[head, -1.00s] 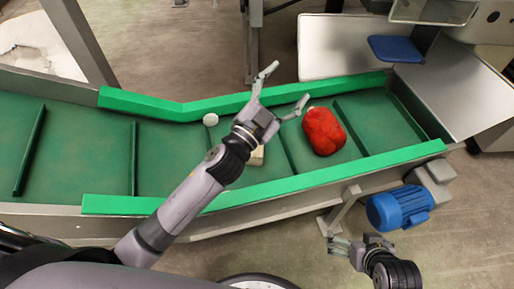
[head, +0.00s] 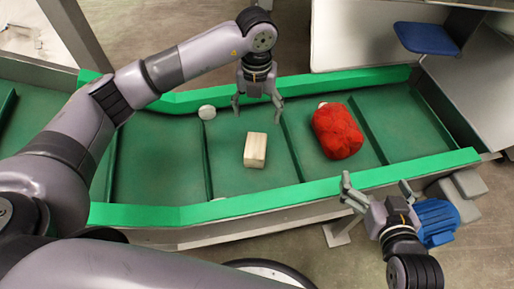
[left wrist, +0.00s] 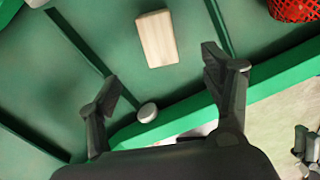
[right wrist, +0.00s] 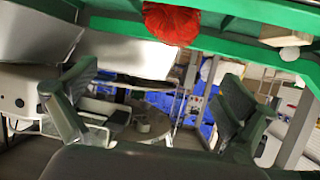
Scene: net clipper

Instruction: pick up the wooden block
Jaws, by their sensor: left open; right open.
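The wooden block (head: 255,150), pale and rectangular, lies on the green conveyor belt between two cross ribs. It also shows in the left wrist view (left wrist: 156,38), beyond the fingertips. My left gripper (head: 258,114) is open and empty, over the far part of the belt, its fingers pointing toward the block but apart from it. My right gripper (head: 374,186) is open and empty at the near side of the conveyor, by the green rail. In the right wrist view, nothing is between its fingers (right wrist: 158,80).
A red net bundle (head: 337,131) lies on the belt right of the block. A white round piece (head: 207,112) sits by the far green rail (head: 330,84). A blue motor (head: 437,221) is beside my right gripper. Belt around the block is clear.

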